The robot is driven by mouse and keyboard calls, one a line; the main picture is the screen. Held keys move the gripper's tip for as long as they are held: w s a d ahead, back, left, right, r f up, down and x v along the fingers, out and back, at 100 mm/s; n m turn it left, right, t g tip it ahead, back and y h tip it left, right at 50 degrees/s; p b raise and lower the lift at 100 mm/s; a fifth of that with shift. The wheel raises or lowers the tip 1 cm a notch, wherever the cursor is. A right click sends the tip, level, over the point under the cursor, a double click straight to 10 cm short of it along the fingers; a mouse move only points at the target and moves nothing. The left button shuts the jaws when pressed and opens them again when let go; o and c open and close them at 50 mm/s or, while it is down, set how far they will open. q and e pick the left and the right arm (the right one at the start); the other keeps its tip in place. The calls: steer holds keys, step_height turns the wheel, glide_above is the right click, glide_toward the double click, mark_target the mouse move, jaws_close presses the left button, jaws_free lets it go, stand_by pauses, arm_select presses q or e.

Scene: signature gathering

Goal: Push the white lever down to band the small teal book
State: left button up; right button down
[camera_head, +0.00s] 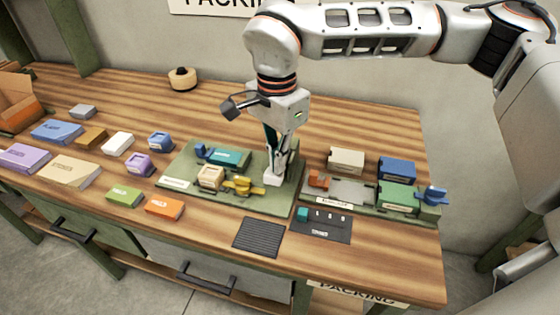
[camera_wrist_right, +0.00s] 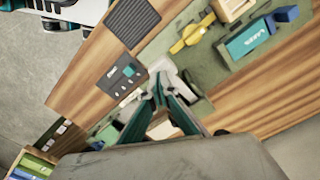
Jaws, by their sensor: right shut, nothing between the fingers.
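The small teal book (camera_head: 230,158) lies on the green fixture board (camera_head: 178,184), against a blue block (camera_head: 203,151) at its left. The teal book also shows in the right wrist view (camera_wrist_right: 247,39), with white lettering. The white lever (camera_head: 273,178) is at the board's right part; in the right wrist view the white part (camera_wrist_right: 163,68) is just beyond my fingertips. My right gripper (camera_head: 271,162) is shut and empty, pointing down right over the white lever. Its fingertips (camera_wrist_right: 160,92) look very close to it; I cannot tell whether they touch. My left gripper is not in view.
A yellow part (camera_head: 243,186) and a beige block (camera_head: 211,177) sit on the board near the book. A second fixture (camera_head: 352,193) with a green book (camera_head: 398,196) stands at right. A dark ribbed mat (camera_head: 260,237) lies in front. Several coloured books lie at left.

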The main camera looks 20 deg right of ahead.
mark_target(278, 181)
steer(key=shift+f+b, duration=1.3)
steer(key=shift+f, duration=1.7)
stand_by(0.8)
steer(key=shift+r+p, duration=1.5)
steer(key=shift+r, duration=0.7)
steer(key=shift+r+p, duration=1.8)
steer(key=shift+r, duration=0.65)
